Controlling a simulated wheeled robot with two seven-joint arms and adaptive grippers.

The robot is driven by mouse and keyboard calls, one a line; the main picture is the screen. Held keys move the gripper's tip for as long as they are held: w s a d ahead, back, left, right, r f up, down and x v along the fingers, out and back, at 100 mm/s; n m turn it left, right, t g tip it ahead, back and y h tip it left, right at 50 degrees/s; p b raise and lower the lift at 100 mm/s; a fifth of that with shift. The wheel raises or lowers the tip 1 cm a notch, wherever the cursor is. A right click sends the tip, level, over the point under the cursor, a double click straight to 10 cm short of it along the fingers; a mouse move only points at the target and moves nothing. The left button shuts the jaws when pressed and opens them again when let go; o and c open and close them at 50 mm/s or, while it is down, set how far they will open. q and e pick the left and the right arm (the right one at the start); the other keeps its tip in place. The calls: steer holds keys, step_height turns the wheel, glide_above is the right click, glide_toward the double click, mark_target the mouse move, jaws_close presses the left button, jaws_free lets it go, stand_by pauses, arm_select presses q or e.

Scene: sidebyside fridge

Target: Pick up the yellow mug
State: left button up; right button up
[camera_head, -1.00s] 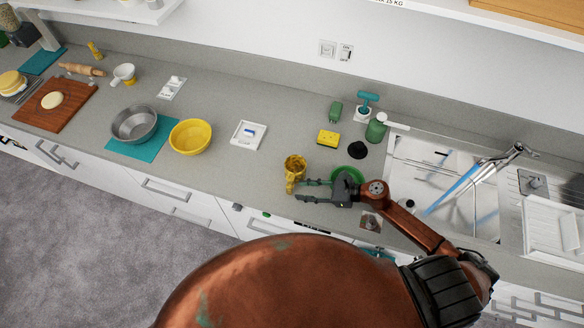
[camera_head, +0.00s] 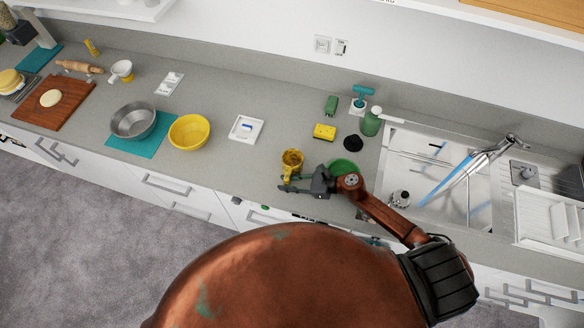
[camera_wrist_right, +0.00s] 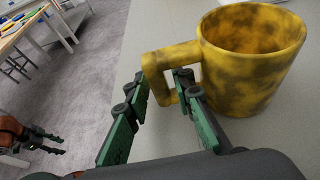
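The yellow mug (camera_head: 292,157), mottled with dark patches, stands upright on the grey counter near its front edge. In the right wrist view the mug (camera_wrist_right: 252,60) fills the upper right, its handle facing my gripper. My right gripper (camera_head: 288,183) is open at the mug's near side. In the wrist view its green-and-black fingers (camera_wrist_right: 161,80) lie either side of the handle's outer bar, the right finger close to the mug wall. Contact cannot be told. My left gripper (camera_wrist_right: 47,141) shows small at the wrist view's left edge, fingers apart, empty, away from the mug.
A green bowl (camera_head: 345,165) sits just behind my right gripper. A yellow sponge (camera_head: 324,132), black round item (camera_head: 354,142) and green bottle (camera_head: 371,122) stand farther back. The sink (camera_head: 420,175) is right. Counter between the mug and white tray (camera_head: 246,129) is clear.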

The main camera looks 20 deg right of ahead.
jaws_close()
stand_by(0.5)
